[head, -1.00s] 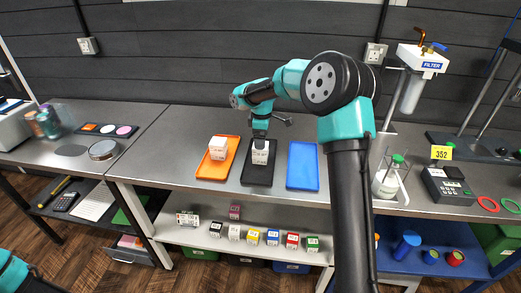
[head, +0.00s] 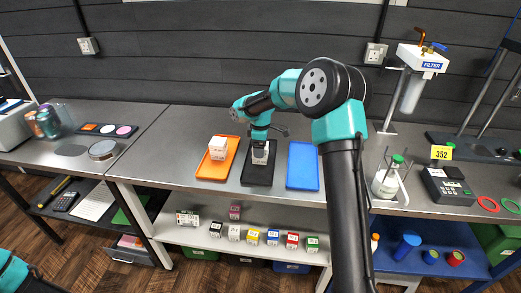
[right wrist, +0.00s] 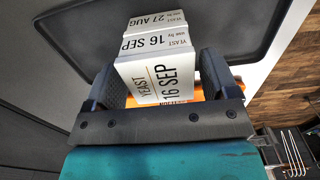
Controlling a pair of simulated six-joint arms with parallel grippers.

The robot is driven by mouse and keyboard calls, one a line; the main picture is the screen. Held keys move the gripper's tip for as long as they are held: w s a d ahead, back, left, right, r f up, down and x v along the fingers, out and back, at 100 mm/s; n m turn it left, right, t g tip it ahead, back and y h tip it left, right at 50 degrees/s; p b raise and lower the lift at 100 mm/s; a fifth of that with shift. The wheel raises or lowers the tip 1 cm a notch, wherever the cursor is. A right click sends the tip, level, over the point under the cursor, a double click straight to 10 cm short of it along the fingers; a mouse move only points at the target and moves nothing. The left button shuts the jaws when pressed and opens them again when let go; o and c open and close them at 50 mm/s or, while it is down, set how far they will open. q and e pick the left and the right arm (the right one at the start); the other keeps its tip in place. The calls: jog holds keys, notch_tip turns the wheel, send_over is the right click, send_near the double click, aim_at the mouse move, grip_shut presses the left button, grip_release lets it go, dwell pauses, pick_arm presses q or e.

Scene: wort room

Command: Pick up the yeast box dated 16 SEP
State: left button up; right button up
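A white yeast box (right wrist: 160,78) with black 16 SEP labels lies between the fingers of my right gripper (right wrist: 155,66) in the right wrist view. A small gap shows beside it, so the gripper looks open around it. A label reading 27 AUG, on another white box (right wrist: 156,22), shows just past it; I cannot tell whether that box is under or behind. In the head view my right gripper (head: 261,142) is down at the white box (head: 260,155) on the black tray (head: 257,177), partly covering it. My left gripper is out of view.
An orange tray (head: 212,174) with a white box (head: 218,146) stands left of the black tray. An empty blue tray (head: 302,166) is on the right. Several small coloured boxes stand on the shelf below. A green-capped bottle (head: 386,182) stands farther right.

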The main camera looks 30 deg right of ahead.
jog(key=c, duration=0.8)
jog(key=shift+o, duration=0.2)
jog(key=shift+r, duration=0.1)
jog(key=shift+r, duration=1.3)
jog(key=s+a+r, duration=0.2)
jog(key=s+a, duration=0.6)
jog(key=s, duration=0.5)
jog(key=shift+s+a, duration=0.2)
jog(key=shift+s, duration=0.15)
jog(key=shift+r, duration=0.1)
